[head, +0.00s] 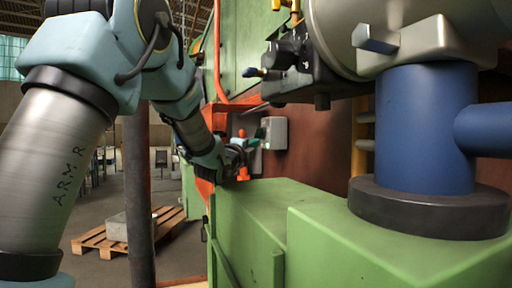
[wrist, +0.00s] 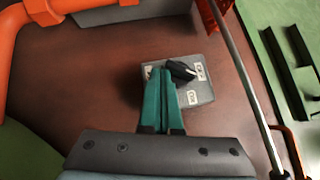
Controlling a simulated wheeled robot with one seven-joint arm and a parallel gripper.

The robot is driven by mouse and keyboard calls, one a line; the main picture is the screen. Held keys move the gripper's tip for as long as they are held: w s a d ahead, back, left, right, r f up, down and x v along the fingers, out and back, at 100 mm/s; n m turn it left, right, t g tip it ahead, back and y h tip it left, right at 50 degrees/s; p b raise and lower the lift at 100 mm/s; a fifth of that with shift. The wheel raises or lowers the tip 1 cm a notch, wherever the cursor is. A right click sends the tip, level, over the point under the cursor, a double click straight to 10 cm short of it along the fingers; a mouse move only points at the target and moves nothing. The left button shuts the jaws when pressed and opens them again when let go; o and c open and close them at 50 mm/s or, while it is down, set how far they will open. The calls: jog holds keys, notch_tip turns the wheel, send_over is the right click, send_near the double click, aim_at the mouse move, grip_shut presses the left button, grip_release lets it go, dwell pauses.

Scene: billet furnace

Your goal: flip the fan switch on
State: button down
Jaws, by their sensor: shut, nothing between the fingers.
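The fan switch is a grey box (wrist: 200,92) with a black rotary handle (wrist: 181,70) and several small white labels, mounted on the dark red panel. In the head view the grey switch box (head: 274,132) shows beyond the end of my arm. My gripper (wrist: 161,72) has green fingers that are closed together and empty. The fingertips are at the left side of the black handle, very close to it; I cannot tell if they touch. The fingers hide the left part of the box. In the head view my gripper (head: 258,138) reaches toward the box and is small.
Green machine housing (head: 250,225) fills the lower right. A blue column (head: 425,125) with a black base stands on it. A pallet (head: 125,235) lies on the floor at left. In the wrist view a metal rod (wrist: 248,85) runs right of the box, and orange pipe (wrist: 22,35) is at left.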

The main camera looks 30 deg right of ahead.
jog(key=shift+w+f+b, duration=0.2)
jog(key=shift+w+b, duration=0.25)
jog(key=shift+b, duration=1.15)
jog(key=b+v, duration=0.1)
jog(key=v, duration=0.6)
jog(key=shift+s+a+b, duration=0.15)
jog(key=shift+s+b, duration=0.05)
jog(key=shift+b, duration=0.1)
